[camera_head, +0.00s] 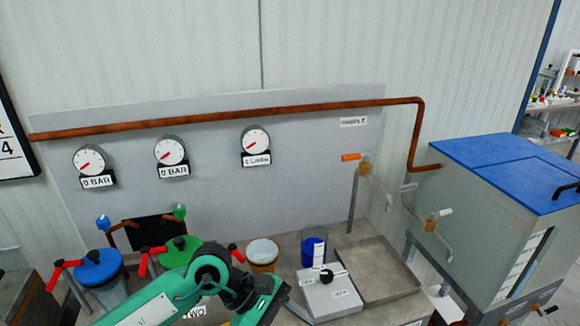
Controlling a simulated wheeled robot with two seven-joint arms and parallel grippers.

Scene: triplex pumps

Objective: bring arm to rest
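My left arm (165,297), teal with black joints, comes in from the lower left. It bends at a black joint (212,268), and a further link (262,300) slopes down to the bottom edge. No fingertips show, so its gripper is out of view. No part of my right arm or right gripper shows. The arm hides part of the bench in front of the green-lidded and yellow-rimmed vessels.
A blue-lidded vessel (101,268), green-lidded vessel (181,250), yellow-rimmed container (262,253), blue container (314,246) and white switch box (331,292) stand near the arm. A shallow tray (374,270) and blue-topped tank (489,215) are right. Gauges (171,151) line the panel.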

